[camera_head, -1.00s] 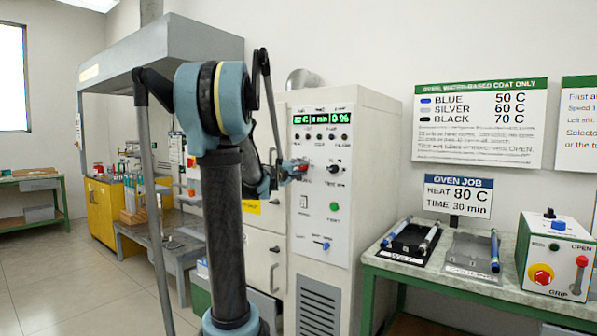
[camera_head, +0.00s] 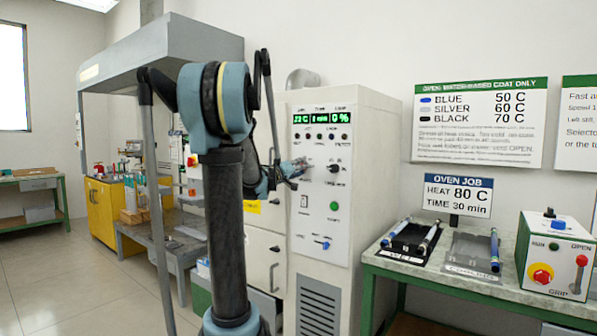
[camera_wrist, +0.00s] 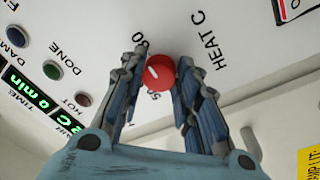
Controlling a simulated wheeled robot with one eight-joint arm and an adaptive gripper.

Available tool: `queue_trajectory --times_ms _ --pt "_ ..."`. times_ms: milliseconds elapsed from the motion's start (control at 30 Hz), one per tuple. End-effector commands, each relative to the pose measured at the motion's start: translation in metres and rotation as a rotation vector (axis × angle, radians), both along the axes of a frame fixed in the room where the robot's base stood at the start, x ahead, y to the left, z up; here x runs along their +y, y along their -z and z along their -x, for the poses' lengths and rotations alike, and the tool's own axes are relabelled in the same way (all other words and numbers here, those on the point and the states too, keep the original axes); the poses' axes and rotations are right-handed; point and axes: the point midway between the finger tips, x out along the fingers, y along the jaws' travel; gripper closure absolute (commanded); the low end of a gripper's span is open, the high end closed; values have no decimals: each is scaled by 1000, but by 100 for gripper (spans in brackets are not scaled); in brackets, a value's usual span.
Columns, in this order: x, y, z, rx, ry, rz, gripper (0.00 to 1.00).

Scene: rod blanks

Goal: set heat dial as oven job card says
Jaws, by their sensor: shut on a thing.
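The oven job card (camera_head: 457,195) reads HEAT 80 C, TIME 30 min. The red heat dial (camera_wrist: 160,72), beside the label HEAT C, sits between the fingers of my gripper (camera_wrist: 160,80), which is shut on it. Its white pointer mark points up and left in the wrist view, toward scale numbers that the fingers partly cover, so I cannot read the setting. In the head view my gripper (camera_head: 295,170) is at the oven panel (camera_head: 322,210) and hides the dial.
A black dial (camera_head: 333,168) and a green button (camera_head: 334,206) are on the same panel, right of my gripper. A bench (camera_head: 400,268) with trays and rods stands to the right. A colour chart (camera_head: 480,122) on the wall lists 50, 60 and 70 C.

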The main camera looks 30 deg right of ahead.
Motion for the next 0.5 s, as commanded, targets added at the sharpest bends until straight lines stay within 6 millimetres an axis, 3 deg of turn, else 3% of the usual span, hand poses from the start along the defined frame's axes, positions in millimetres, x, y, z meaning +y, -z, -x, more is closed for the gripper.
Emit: queue_trajectory --times_ms 300,333,400,500 --pt "1 2 -2 -2 -6 -4 94" --pt "1 2 -2 -2 -6 -4 66" --pt "1 1 -1 -1 -5 -4 50" --pt "1 1 -1 -2 -4 -3 50"
